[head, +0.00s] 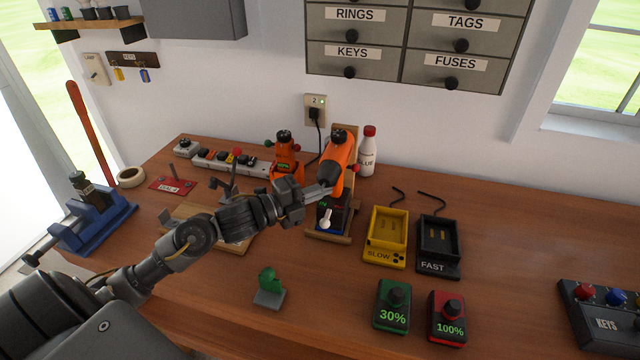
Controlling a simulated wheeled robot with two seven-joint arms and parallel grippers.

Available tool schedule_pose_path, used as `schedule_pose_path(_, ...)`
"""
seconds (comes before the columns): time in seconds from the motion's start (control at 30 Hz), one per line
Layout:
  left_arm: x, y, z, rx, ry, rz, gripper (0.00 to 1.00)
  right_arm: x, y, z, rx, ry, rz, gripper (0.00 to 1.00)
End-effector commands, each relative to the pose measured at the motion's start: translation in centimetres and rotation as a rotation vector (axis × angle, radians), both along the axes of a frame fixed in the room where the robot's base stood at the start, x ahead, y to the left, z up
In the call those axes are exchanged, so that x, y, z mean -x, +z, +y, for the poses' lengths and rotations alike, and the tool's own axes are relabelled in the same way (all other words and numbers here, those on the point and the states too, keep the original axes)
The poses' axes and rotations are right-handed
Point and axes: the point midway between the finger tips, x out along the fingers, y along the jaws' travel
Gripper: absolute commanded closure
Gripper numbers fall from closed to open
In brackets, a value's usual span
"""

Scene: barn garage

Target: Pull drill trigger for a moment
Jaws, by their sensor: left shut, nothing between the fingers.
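An orange and black drill (341,150) stands in a wooden holder (318,237) on the workbench, near the wall outlet. My left arm reaches in from the left, and its gripper (316,193) is shut and empty. The fingertips are at the drill, just below its orange body and in front of the handle area. The trigger is hidden behind the gripper, and I cannot tell whether the fingers touch it. A black part with a white piece shows at the drill's lower end. My right gripper is not in view.
A yellow SLOW charger (387,233) and a black FAST charger (438,243) sit right of the drill. A 30% battery (392,310) and a 100% battery (448,318) lie in front. A glue bottle (368,155) stands behind. The bench right of the chargers is mostly clear.

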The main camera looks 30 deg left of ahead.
Motion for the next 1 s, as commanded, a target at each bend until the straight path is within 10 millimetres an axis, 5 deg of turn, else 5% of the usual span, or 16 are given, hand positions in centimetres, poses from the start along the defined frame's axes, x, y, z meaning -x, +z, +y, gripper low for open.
schedule_pose_path(1.0,-2.2,0.0,0.6,0.000,0.001,0.000,1.00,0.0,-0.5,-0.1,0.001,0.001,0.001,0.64)
